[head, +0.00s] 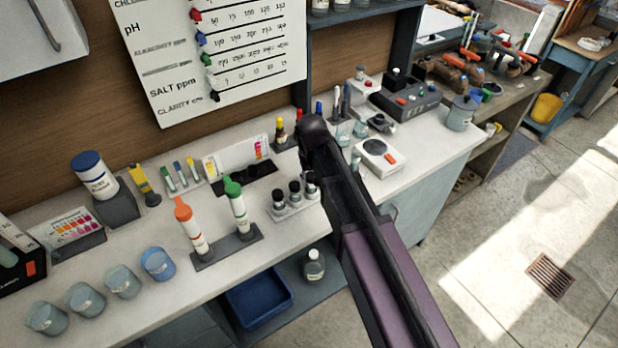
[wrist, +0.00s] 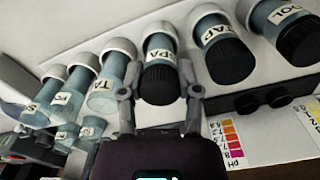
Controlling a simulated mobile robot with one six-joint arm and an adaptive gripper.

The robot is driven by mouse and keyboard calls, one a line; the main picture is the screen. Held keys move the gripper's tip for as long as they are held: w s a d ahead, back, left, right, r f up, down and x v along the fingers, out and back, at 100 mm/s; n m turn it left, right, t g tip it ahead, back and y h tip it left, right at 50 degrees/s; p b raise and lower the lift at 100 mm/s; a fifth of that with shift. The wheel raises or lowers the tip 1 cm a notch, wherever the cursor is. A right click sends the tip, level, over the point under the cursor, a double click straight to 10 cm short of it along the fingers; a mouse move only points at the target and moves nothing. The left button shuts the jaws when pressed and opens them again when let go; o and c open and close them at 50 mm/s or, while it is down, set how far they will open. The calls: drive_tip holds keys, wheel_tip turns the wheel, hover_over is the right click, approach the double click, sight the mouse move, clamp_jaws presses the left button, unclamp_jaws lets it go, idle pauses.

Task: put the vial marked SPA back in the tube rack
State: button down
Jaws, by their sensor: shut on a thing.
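In the wrist view, the vial marked SPA (wrist: 160,52) is a blue-grey cylinder with a black cap and a white ring at its far end. My gripper (wrist: 160,92) is shut on it, one finger on each side of the cap. Similar black-capped vials marked TAP (wrist: 222,50) and, partly cut off, OOL (wrist: 298,32) are beside it on the right. In the head view, a pale rack (head: 296,208) holds several black-capped vials whose labels I cannot read. My arm hides the gripper there. I cannot tell whether the SPA vial is seated or lifted.
Left of SPA in the wrist view are several uncapped, labelled containers (wrist: 104,85), close together. In the head view, tall orange-capped (head: 191,228) and green-capped (head: 238,205) tubes stand left of the rack. A scale-like device (head: 379,158) is on the right. The front left holds several blue cups (head: 122,282).

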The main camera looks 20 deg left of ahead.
drive_tip(key=shift+f, duration=0.3)
drive_tip(key=shift+c, duration=1.2)
unclamp_jaws()
drive_tip(key=shift+r, duration=0.15)
drive_tip(key=shift+r+p, duration=3.35)
drive_tip(key=shift+r, duration=0.05)
